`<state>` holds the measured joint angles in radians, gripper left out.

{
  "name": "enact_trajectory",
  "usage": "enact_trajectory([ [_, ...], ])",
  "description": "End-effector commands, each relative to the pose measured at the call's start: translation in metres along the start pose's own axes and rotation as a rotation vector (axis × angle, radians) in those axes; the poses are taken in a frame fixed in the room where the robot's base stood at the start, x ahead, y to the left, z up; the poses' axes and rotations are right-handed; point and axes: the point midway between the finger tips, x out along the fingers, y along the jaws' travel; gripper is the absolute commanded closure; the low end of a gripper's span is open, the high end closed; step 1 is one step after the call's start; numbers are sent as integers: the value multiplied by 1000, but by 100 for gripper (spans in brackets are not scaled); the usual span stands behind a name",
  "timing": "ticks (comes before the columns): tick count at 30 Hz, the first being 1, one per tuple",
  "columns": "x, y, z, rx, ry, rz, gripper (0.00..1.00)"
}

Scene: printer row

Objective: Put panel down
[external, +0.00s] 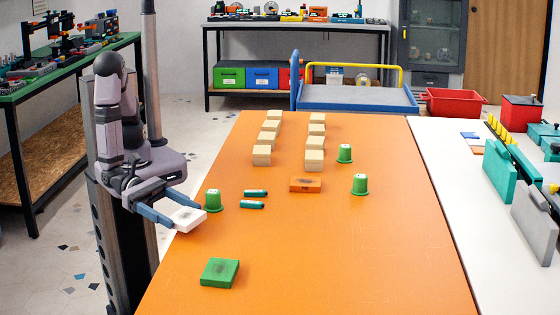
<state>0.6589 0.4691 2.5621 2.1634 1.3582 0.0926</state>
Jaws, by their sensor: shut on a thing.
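A white panel (186,220) is held between the blue fingers of my gripper (180,216) at the left edge of the orange table. My gripper is shut on it. I cannot tell whether the panel touches the table or is a little above it. A green panel (220,272) lies flat on the table nearer the camera. An orange panel (305,185) with a dark patch lies near the table's middle, in front of the wooden blocks.
A green cup (213,201) stands just right of the white panel, beside two teal cylinders (254,198). Two more green cups (360,184) stand at the right. Two rows of wooden blocks (262,155) stand farther back. The orange table's (340,260) near right area is clear.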

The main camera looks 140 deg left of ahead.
Motion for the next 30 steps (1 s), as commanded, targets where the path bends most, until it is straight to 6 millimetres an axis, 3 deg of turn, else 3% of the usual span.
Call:
enact_trajectory([
  [8,3,0,2,-3,-1,9,50],
  [11,13,4,6,-10,-3,43,50],
  [16,47,22,20,-32,-5,162,50],
  [20,82,49,36,-53,-5,294,50],
  [24,120,87,57,-76,-5,445,50],
  [30,161,145,86,-102,-3,623,50],
])
